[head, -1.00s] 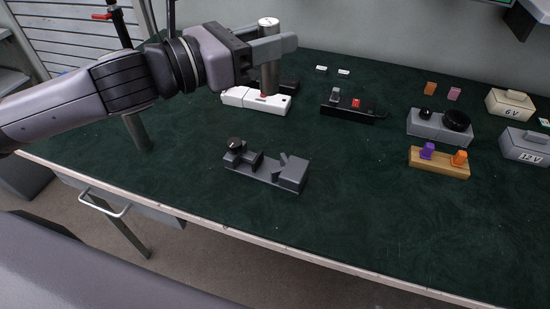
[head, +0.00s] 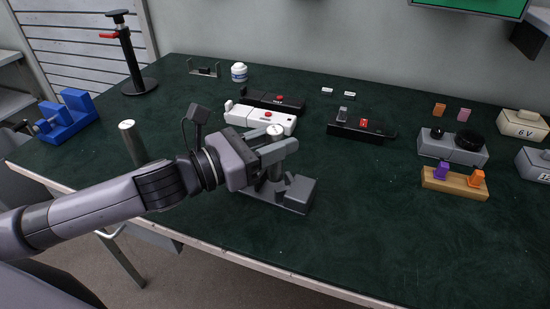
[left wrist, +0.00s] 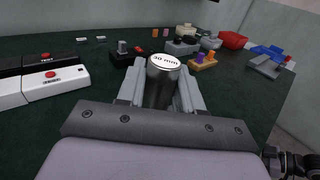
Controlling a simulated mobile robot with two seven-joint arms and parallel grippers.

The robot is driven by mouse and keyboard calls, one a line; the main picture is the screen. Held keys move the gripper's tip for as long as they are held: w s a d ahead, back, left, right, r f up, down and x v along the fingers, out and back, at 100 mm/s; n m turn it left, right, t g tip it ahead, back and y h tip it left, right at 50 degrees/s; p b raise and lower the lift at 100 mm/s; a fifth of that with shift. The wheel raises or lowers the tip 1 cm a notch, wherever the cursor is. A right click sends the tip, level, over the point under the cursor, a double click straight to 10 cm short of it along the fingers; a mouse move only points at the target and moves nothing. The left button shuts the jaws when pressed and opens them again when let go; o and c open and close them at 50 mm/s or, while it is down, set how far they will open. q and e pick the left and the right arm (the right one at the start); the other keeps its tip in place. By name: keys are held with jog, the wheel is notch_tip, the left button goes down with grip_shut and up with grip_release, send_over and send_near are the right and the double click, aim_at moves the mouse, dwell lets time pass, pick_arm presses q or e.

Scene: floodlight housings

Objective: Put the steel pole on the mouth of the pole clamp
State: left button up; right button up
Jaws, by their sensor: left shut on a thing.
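My left gripper (head: 284,148) is shut on a steel pole (head: 275,131). The pole is upright, and its white top reads "30 mm" in the left wrist view (left wrist: 163,73). The dark grey pole clamp (head: 298,194) lies on the table right below the gripper. The pole's lower part stands over or at the clamp's mouth. I cannot tell whether they touch, as the gripper and arm hide part of the clamp, including its knob end. My right gripper is not in view.
A second steel pole (head: 132,142) stands at the table's left. Behind the clamp are a white box (head: 258,118) with a red button and black boxes. A blue fixture (head: 68,117) and a black stand (head: 130,60) stand further left.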

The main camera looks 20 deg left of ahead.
pick_arm(q)
notch_tip(320, 180, down, 3)
jog(key=shift+r, duration=0.15)
jog(key=shift+f+b, duration=0.3)
jog(key=shift+f, duration=0.2)
jog(key=o, duration=1.1)
jog(key=shift+s+a+r, duration=0.1)
jog(key=shift+a+r, duration=0.05)
jog(key=shift+r, duration=0.05)
